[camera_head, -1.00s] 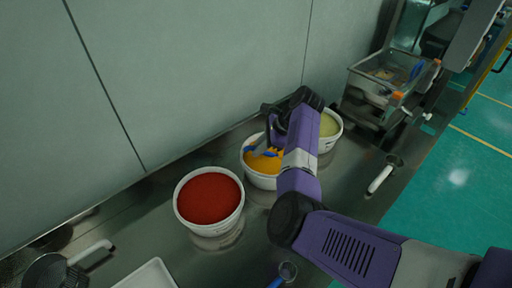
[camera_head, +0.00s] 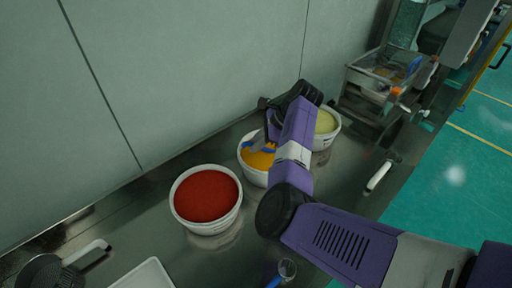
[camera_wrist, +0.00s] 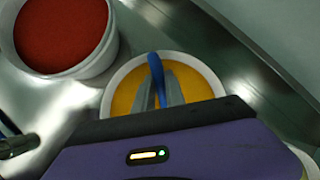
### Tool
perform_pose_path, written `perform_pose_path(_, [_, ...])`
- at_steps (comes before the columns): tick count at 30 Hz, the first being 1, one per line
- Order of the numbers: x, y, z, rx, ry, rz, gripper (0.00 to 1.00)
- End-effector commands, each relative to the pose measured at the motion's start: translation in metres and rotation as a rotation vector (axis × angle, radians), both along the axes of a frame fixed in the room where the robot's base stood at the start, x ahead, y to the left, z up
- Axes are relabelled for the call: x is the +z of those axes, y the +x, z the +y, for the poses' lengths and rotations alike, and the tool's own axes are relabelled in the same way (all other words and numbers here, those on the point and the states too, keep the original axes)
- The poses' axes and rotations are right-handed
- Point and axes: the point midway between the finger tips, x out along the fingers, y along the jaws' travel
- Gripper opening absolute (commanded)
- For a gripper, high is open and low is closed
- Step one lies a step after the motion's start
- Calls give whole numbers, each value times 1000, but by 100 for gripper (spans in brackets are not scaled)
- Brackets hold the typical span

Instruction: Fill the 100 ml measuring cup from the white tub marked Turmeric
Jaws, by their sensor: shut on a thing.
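A white tub of orange-yellow powder (camera_head: 256,176), matching turmeric in colour, stands in the middle of a row of tubs. No marking on it is legible. It also shows in the wrist view (camera_wrist: 202,72), below my gripper. My gripper (camera_head: 268,138) is shut on the blue handle of a measuring cup (camera_wrist: 155,66), with the two grey fingers on either side of the handle. In the head view the cup is over the tub's opening. My gripper hides most of the cup, so its size and contents cannot be told.
A white tub of red powder (camera_head: 206,197) is at left and a tub of pale yellow-green powder (camera_head: 325,123) at right, close by. Another blue-handled cup (camera_head: 287,268) lies in front. The wall stands close behind.

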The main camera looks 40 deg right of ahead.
Motion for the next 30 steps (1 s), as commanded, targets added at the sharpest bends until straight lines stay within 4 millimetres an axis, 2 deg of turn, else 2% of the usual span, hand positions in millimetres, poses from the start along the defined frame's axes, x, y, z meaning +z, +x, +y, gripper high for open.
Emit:
perform_pose_path(3, [-5,1,2,0,4,-3,0])
perform_pose_path(10, [0,1,8,3,-36,31,0])
perform_pose_path(19, [11,11,22,3,-209,134,0])
perform_pose_path(30, [33,15,30,2,-373,240,0])
